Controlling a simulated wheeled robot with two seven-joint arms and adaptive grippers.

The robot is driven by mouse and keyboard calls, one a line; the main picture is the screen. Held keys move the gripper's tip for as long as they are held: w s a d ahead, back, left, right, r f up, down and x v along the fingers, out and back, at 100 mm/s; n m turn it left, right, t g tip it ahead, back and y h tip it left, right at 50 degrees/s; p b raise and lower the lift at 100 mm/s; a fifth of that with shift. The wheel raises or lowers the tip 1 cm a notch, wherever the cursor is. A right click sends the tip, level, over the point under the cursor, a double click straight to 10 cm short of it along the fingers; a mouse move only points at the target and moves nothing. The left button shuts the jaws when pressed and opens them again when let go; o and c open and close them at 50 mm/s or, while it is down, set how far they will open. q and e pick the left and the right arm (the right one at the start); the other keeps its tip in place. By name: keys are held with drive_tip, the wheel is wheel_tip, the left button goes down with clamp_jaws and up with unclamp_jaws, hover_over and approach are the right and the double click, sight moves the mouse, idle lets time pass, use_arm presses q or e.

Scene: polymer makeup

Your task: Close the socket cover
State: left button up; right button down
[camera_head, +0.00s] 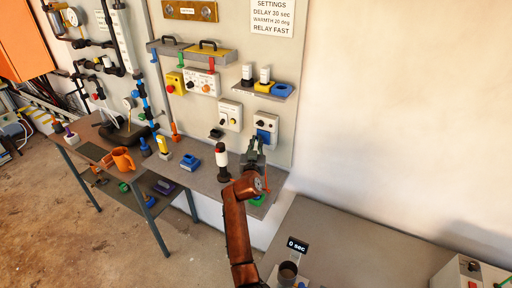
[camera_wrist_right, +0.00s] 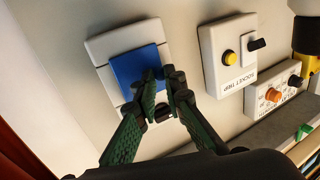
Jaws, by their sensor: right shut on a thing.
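The socket cover is a blue square flap (camera_wrist_right: 137,68) on a white wall plate (camera_wrist_right: 101,47) in the right wrist view. It also shows on the wall board in the head view (camera_head: 263,135). My right gripper (camera_wrist_right: 167,74) has its green-and-black fingers drawn together at the flap's edge, shut on it. The fingers hide that edge, and I cannot tell how far the flap stands off its plate. In the head view my right gripper (camera_head: 256,146) is just below the plate. My left gripper is not in view.
A white socket trip box (camera_wrist_right: 228,56) with a yellow button and black switch is beside the plate.

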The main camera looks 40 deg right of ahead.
drive_tip(key=shift+w+a+r, duration=0.15)
drive_tip(key=shift+w+r, duration=0.05)
drive_tip(key=shift+r, duration=0.3)
drive_tip(key=c, duration=2.3)
unclamp_jaws()
drive_tip(key=shift+o, duration=0.3)
drive_tip(key=shift+w+d+f, duration=0.2)
drive_tip(key=shift+w+f, duration=0.05)
drive_tip(key=shift+f, duration=0.15)
drive_tip(key=shift+s, duration=0.2)
